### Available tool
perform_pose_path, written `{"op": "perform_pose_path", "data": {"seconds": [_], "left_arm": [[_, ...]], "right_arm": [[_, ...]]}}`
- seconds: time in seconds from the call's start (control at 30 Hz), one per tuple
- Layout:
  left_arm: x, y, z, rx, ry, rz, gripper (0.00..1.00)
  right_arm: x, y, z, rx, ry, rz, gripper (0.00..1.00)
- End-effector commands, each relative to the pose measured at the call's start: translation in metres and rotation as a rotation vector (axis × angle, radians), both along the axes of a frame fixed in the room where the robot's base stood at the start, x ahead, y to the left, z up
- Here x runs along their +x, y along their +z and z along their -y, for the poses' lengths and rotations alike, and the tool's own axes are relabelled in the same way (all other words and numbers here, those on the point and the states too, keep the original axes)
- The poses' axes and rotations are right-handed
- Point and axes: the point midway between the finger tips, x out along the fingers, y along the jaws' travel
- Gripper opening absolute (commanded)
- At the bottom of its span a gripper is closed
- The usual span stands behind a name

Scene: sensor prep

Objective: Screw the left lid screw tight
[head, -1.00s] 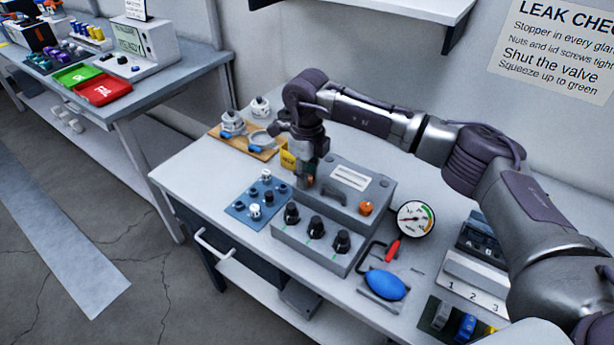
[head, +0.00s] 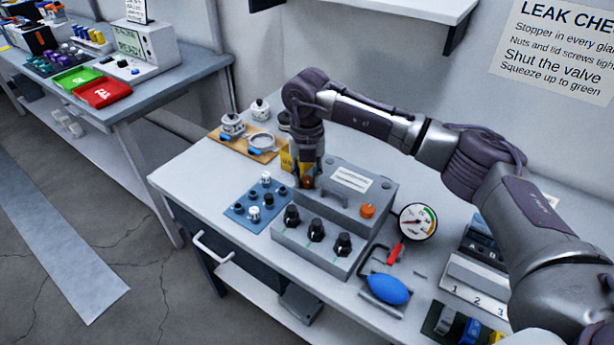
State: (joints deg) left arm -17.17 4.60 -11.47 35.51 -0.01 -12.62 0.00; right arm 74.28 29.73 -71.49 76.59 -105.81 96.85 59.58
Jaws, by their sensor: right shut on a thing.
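The grey box (head: 345,205) stands on the workbench with a label and a handle on its lid. The left lid screw (head: 307,183) is a small orange-red knob at the lid's left end, mostly hidden by my right gripper. My right gripper (head: 307,178) points straight down there and is shut on this screw. The right lid screw (head: 367,211), an orange knob, sits uncovered at the lid's right end. How deep the left screw sits cannot be seen. My left gripper is out of view.
Black glands (head: 315,229) line the box front. A blue mat (head: 250,214) with small stoppers lies left. A gauge (head: 417,222) and blue squeeze bulb (head: 388,288) lie right. A wooden tray (head: 262,156) and a yellow item (head: 285,160) stand behind, near the gripper.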

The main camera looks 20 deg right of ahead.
Motion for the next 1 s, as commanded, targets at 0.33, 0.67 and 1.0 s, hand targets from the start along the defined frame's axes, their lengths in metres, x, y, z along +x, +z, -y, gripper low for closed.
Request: {"op": "perform_pose_path", "data": {"seconds": [0.33, 0.67, 1.0], "left_arm": [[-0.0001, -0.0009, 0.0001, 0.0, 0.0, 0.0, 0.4], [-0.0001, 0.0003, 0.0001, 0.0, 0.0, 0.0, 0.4], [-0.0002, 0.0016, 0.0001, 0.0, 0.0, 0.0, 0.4]], "right_arm": [[0.0013, 0.0015, -0.0003, 0.002, -0.331, 0.005, 0.0], [0.0014, 0.0014, -0.0004, 0.001, -0.621, 0.003, 0.0], [0.0017, 0.0013, -0.0004, 0.001, -0.812, 0.004, 0.0]]}}
